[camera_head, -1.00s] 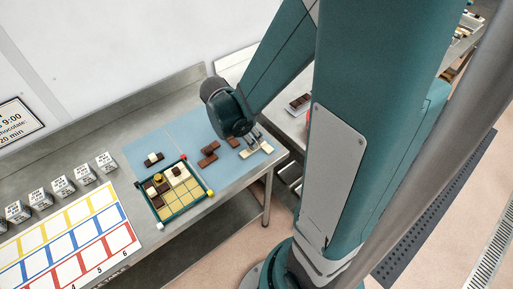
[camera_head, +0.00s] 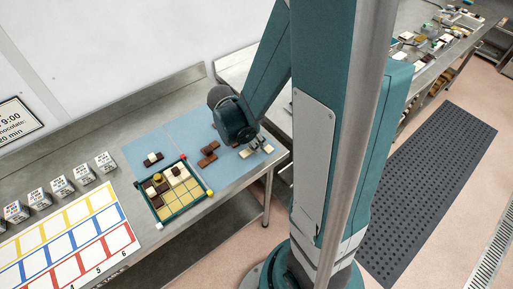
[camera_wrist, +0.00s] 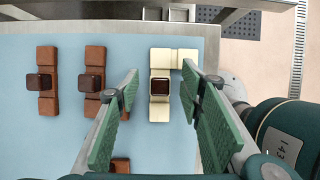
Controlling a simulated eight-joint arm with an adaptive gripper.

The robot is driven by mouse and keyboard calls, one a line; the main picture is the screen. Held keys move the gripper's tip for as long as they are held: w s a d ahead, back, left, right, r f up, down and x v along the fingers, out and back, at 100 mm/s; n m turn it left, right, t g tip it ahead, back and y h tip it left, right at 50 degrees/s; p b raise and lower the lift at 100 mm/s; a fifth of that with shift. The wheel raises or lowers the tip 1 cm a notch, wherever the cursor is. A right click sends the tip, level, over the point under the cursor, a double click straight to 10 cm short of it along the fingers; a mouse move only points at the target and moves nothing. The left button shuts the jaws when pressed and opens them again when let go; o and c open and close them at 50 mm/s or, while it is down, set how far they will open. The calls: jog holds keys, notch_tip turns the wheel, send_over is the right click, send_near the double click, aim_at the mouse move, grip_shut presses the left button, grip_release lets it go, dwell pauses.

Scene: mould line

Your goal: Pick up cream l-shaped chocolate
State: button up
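The cream L-shaped chocolate (camera_wrist: 160,107) lies on the blue mat, with a dark brown square knob on its long part and its short arm at the top right in the wrist view. In the head view my gripper partly covers it, and one cream end (camera_head: 268,149) shows. My gripper (camera_wrist: 164,86) is open and empty. Its green-padded fingers stand apart to the left and right of the cream piece in the wrist view, with gaps to both. My gripper (camera_head: 257,145) also shows above the mat's right end in the head view.
Brown chocolates (camera_wrist: 47,98) (camera_wrist: 92,103) lie left of the cream piece; another (camera_wrist: 120,166) is partly hidden. A green-rimmed grid tray (camera_head: 190,205) holds several pieces. A small cream-and-brown piece (camera_head: 153,158) lies behind it. The table's edge is close to the right.

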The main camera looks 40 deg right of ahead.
jog(key=shift+d+f, duration=0.15)
jog(key=shift+f, duration=0.3)
dwell(0.3)
jog(key=c, duration=1.1)
